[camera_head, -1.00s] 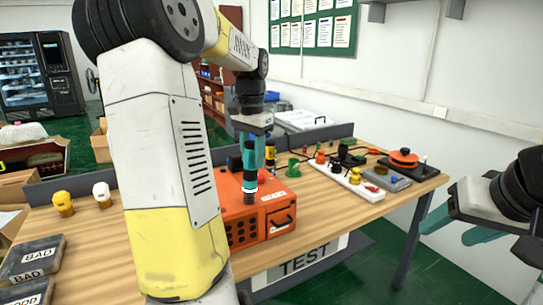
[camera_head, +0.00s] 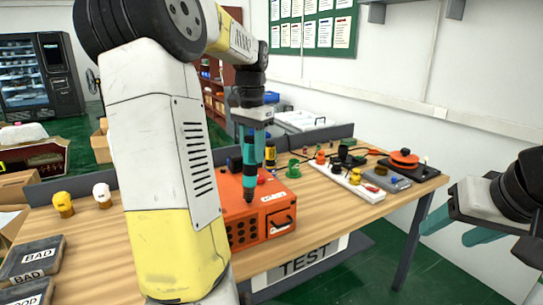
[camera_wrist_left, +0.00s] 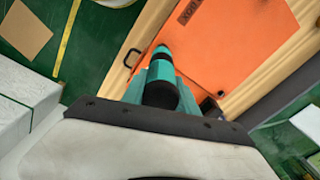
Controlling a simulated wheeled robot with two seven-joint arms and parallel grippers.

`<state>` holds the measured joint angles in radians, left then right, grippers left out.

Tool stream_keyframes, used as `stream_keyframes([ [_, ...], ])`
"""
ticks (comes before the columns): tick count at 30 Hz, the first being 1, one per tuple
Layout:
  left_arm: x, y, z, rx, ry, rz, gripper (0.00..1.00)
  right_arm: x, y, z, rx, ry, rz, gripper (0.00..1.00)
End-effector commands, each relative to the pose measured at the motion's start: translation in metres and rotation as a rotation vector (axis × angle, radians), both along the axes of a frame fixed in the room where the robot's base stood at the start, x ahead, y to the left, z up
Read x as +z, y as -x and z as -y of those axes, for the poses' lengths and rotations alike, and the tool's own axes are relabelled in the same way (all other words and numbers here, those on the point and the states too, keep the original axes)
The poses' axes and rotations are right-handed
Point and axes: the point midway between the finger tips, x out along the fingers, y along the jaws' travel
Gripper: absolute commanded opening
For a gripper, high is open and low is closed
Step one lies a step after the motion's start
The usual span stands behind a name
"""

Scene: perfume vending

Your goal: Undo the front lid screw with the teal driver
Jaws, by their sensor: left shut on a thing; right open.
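My left gripper (camera_head: 252,140) is shut on the teal driver (camera_head: 249,170), which hangs upright, tip down, over the orange box (camera_head: 277,207). The dark tip reaches the box's lid near its front left; I cannot tell whether it touches. In the left wrist view the driver (camera_wrist_left: 162,68) lies between the fingers against the box's orange top (camera_wrist_left: 240,45). The front lid screw cannot be made out; the driver may cover it. My right gripper (camera_head: 455,230) is open and empty, beyond the table's right end.
A white strip (camera_head: 345,178) with coloured caps, a grey tray (camera_head: 388,180) and an orange disc (camera_head: 404,157) lie right of the box. A green part (camera_head: 293,169) stands behind it. Yellow (camera_head: 63,204) and white (camera_head: 102,194) pieces stand left. Bare wood lies in front right.

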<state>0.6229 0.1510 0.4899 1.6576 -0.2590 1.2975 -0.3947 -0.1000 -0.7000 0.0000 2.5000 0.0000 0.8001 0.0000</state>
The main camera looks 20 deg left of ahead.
Motion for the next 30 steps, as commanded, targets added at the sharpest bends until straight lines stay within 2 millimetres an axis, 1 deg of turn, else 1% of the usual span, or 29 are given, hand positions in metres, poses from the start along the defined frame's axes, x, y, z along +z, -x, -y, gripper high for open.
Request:
stream_keyframes([
  [1, 0.005, -0.001, 0.000, 0.000, -0.001, 0.003, 0.00, 0.000, 0.000, 0.000, 0.000, 0.000, 0.000, 0.59],
  [6, 0.019, -0.001, 0.000, 0.000, -0.002, 0.006, 0.00, 0.000, 0.000, 0.000, 0.000, 0.000, 0.000, 0.59],
  [18, 0.049, -0.001, -0.001, 0.000, -0.002, 0.007, 0.00, 0.000, 0.000, 0.000, 0.000, 0.000, 0.000, 0.59],
  [22, 0.052, -0.001, -0.001, 0.000, -0.002, 0.006, 0.00, 0.000, 0.000, 0.000, 0.000, 0.000, 0.000, 0.59],
  [30, 0.052, -0.001, 0.000, 0.000, -0.002, 0.006, 0.00, 0.000, 0.000, 0.000, 0.000, 0.000, 0.000, 0.59],
])
